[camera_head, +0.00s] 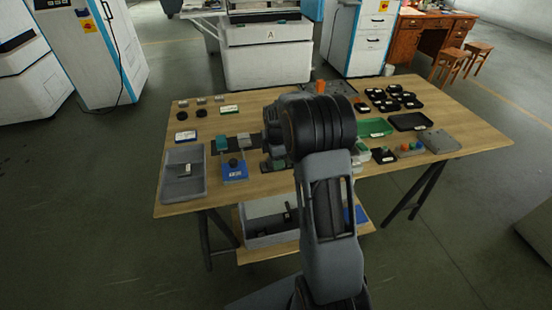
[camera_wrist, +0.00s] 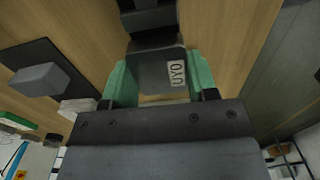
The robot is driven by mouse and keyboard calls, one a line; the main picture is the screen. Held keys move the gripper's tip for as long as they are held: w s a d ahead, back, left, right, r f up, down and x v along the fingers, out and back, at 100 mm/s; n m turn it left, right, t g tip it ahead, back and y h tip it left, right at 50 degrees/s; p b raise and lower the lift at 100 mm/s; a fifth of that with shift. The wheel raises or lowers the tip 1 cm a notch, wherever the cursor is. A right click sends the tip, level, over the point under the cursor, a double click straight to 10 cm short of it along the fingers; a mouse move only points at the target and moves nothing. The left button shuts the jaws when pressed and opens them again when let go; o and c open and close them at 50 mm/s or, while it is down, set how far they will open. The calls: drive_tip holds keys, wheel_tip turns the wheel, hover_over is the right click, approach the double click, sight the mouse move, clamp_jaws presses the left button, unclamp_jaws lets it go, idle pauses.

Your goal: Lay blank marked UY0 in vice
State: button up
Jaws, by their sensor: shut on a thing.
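The grey blank marked UY0 (camera_wrist: 158,74) is between the two green fingers of my gripper (camera_wrist: 160,82) in the wrist view. Its white label faces the camera, with the writing turned sideways. My gripper is shut on it. A dark stepped metal part (camera_wrist: 150,18) lies just beyond the blank; I cannot tell for sure whether it is the vice, or whether the blank touches it. In the head view my arm hides most of the middle of the table, and the blank cannot be made out there.
On the wooden table (camera_head: 330,182), a grey tray (camera_head: 170,192) and a blue box (camera_head: 235,176) stand left. A grey block (camera_wrist: 40,78) on a dark plate shows in the wrist view. A green tray (camera_head: 372,128), several black dishes and a dark tray (camera_head: 410,121) stand right.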

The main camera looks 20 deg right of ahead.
drive_tip(key=shift+f, duration=0.3)
drive_tip(key=o, duration=1.6)
drive_tip(key=shift+r, duration=0.2)
drive_tip(key=shift+r+p, duration=2.55)
drive_tip(key=shift+r, duration=0.8)
